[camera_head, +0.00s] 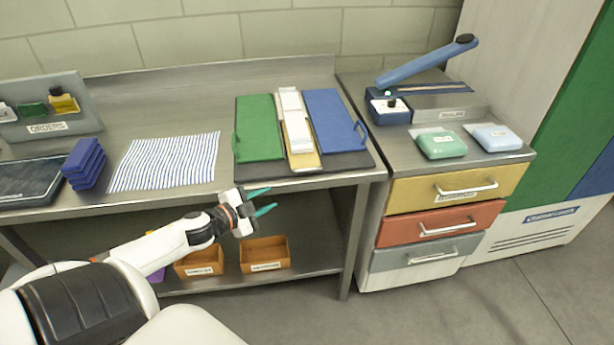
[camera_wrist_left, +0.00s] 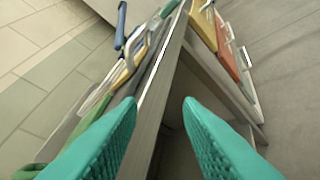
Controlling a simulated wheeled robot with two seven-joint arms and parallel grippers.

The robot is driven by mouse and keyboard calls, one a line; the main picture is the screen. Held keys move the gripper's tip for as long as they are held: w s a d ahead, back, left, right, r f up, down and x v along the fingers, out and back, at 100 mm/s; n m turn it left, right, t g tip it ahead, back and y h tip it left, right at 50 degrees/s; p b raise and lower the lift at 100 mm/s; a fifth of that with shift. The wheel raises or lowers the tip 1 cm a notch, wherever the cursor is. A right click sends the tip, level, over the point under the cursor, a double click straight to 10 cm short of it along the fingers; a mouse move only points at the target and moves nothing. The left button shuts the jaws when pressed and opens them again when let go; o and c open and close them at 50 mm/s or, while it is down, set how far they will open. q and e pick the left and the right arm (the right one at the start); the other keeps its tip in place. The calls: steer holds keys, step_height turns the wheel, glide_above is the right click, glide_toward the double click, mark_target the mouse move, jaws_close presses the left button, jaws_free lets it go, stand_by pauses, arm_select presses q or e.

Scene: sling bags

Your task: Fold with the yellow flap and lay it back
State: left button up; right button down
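The folding board (camera_head: 268,170) lies on the metal table, with a green flap (camera_head: 259,128) at left and a blue flap (camera_head: 335,120) at right. Between them the yellow flap (camera_head: 305,161) shows at its front end and edge. A pale, folded strip-like item (camera_head: 294,122) covers most of it. My left gripper (camera_head: 272,198), with teal fingers, is in front of the table edge, short of the board, touching nothing. In the left wrist view its fingers (camera_wrist_left: 160,102) are apart with nothing between them. My right gripper is not in view.
At right a blue-handled sealer (camera_head: 425,65) and two pouches, green (camera_head: 441,144) and light blue (camera_head: 494,137), sit on a drawer cabinet. Orange bins (camera_head: 264,254) stand on the shelf below.

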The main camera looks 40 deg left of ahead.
mark_target(302, 171)
arm_select(q)
step_height(302, 171, up, 6)
steer(key=w+m+h, duration=0.2)
steer(key=m+h, duration=0.3)
steer(key=shift+g, duration=0.5)
steer(key=shift+a+r+x, duration=0.1)
steer(key=shift+x, duration=2.8)
steer(key=shift+a+r+x, duration=0.1)
steer(key=shift+x, duration=2.8)
steer(key=shift+w, duration=0.15)
steer(key=shift+c, duration=0.2)
jaws_close()
